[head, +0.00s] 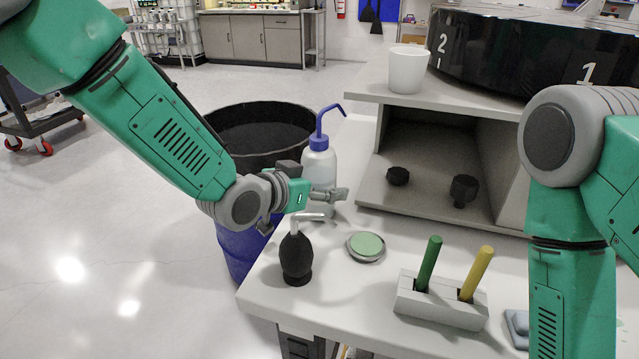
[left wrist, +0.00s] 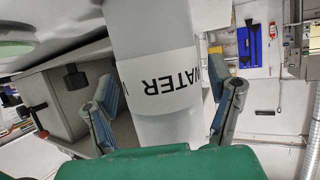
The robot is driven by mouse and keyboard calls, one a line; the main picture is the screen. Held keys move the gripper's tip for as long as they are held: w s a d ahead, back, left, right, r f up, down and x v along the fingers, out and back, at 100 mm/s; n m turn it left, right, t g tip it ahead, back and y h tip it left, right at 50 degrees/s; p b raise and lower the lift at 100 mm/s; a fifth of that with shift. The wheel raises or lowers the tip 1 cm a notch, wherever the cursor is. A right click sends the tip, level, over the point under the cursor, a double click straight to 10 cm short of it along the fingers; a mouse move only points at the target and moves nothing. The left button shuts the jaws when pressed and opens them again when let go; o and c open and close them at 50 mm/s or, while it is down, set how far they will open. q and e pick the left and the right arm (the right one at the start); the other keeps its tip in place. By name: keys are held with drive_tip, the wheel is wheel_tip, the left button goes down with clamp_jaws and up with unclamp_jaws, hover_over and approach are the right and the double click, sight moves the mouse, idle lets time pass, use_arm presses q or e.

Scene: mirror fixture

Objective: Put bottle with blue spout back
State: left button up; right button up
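The bottle with the blue spout (head: 320,165) is upright at the back left of the white table. It has a translucent body, a blue cap and a bent blue spout. My left gripper (head: 328,195) is at its lower body, with one finger across the front; the other is hidden in the head view. In the left wrist view, the bottle (left wrist: 165,85), with an upside-down WATER label, lies between the two fingers (left wrist: 168,105). Whether both fingers press on it is unclear. Its base is partly hidden. My right gripper is out of view.
A black bulb blower (head: 296,258) stands just in front of my left gripper, beside a round green-topped dish (head: 366,246). A holder (head: 440,302) carries a green and a yellow stick. A shelf unit (head: 450,110) bears a white cup (head: 408,69). A dark-topped blue barrel (head: 240,250) stands left.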

use_arm(q)
drive_tip(key=shift+r, duration=0.1)
drive_tip(key=v, duration=1.2)
drive_tip(key=shift+s+a, duration=0.1)
